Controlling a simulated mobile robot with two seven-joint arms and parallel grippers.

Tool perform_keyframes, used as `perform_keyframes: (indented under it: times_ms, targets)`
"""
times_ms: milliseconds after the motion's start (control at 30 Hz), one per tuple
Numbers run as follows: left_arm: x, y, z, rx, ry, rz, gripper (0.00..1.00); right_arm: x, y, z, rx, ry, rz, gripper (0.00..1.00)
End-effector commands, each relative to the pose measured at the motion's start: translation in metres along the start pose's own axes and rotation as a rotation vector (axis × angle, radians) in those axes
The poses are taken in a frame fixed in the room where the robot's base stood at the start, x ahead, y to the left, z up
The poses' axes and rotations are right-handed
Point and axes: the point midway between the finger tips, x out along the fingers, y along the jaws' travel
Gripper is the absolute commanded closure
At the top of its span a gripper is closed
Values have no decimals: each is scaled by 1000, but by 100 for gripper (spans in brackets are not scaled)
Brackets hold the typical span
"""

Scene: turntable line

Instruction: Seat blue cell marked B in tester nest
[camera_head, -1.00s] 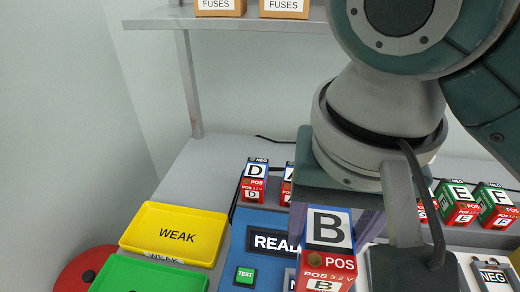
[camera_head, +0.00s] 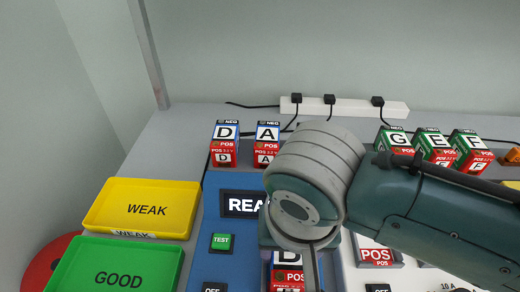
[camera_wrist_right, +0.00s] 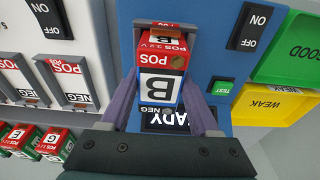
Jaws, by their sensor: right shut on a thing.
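The blue cell marked B (camera_wrist_right: 162,86) sits between the two fingers of my right gripper (camera_wrist_right: 163,100), which is shut on it. In the head view only part of this cell (camera_head: 287,258) shows below my wrist, which covers the rest and most of the gripper. The blue tester (camera_head: 212,262) has a READY display (camera_head: 240,205) and a green TEST button (camera_head: 221,241). In the wrist view the cell's POS end is at a grey nest bracket (camera_wrist_right: 168,22) on the tester. I cannot tell whether the cell is fully down in it. My left gripper is not in view.
Cells D (camera_head: 225,143) and A (camera_head: 267,142) stand behind the tester. Green cells G (camera_head: 394,138), E (camera_head: 433,145) and F (camera_head: 469,150) stand at right. Yellow WEAK (camera_head: 187,189) and green GOOD (camera_head: 172,250) trays lie left. A power strip (camera_head: 350,107) lies at the back.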

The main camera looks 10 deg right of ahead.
Motion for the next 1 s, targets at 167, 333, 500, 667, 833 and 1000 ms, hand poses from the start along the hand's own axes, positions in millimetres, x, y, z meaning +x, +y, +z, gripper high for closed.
perform_keyframes:
  times_ms: [167, 333, 500, 667, 833, 1000]
  targets:
    - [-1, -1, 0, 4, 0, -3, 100, -1, -1, -1, 0, 2, -3, 100]
    - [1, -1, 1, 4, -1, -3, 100, 2, -1, 0, 0, 1, -2, 100]
    - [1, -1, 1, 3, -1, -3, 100, 3, 0, 0, 0, 0, -1, 21]
    - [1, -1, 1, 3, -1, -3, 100, 2, 0, 0, 0, 0, -1, 8]
    - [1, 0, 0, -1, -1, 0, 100, 2, 0, 0, 0, 0, -1, 8]
    - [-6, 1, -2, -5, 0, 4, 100, -11, -1, -1, 0, 1, -4, 8]
